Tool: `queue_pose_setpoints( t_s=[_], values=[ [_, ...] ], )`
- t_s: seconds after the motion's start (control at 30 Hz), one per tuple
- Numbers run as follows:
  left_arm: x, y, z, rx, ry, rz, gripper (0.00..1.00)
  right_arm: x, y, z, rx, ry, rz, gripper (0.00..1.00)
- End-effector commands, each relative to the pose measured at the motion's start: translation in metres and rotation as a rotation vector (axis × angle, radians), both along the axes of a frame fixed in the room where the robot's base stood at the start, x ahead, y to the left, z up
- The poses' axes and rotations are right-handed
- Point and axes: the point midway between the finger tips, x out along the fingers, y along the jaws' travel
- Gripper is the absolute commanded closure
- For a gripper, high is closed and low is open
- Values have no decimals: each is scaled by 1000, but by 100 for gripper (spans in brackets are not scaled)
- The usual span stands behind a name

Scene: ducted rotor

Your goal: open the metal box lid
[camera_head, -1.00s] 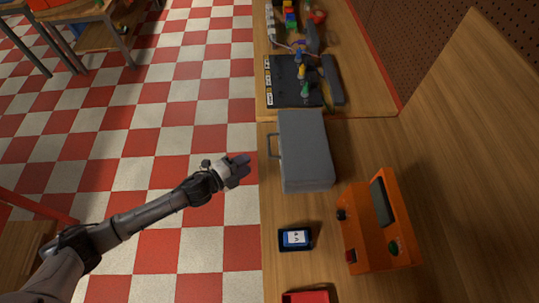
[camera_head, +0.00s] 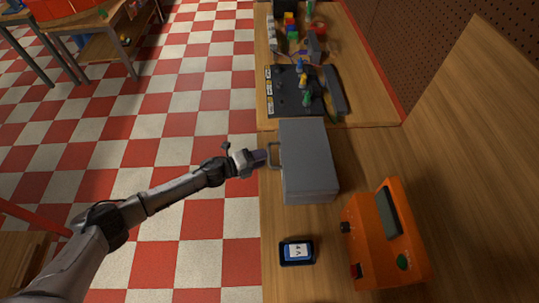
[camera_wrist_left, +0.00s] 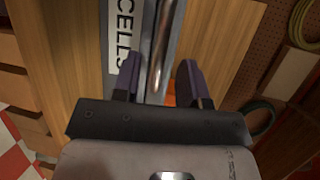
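The grey metal box (camera_head: 308,160) lies on the wooden bench with its lid down. Its handle (camera_head: 273,157) sticks out on the left side, over the bench's edge. My left gripper (camera_head: 262,157) is right at the handle. In the left wrist view, my left gripper (camera_wrist_left: 160,82) is open, with its two dark fingers spread. The metal handle bar (camera_wrist_left: 162,45) runs between them, with gaps to both fingers. A white label reading "CELLS" (camera_wrist_left: 124,45) shows on the box beside the bar. My right gripper is in neither view.
An orange device (camera_head: 385,240) and a small dark case with a blue label (camera_head: 297,252) sit on the bench nearer me. A black board with coloured pieces (camera_head: 295,92) lies beyond the box.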

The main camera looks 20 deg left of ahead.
Motion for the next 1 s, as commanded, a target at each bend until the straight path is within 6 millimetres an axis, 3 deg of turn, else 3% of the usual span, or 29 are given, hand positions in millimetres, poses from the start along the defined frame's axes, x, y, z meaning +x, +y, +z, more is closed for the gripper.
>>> queue_pose_setpoints(
  t_s=[0.3, 0.73, 1.0],
  values=[
    [23, -23, -6, -1, 1, 0, 61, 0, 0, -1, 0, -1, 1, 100],
    [27, -26, -7, 1, 1, 0, 61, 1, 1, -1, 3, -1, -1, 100],
    [27, -26, -7, -1, 1, 0, 86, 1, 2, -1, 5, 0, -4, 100]
  ],
)
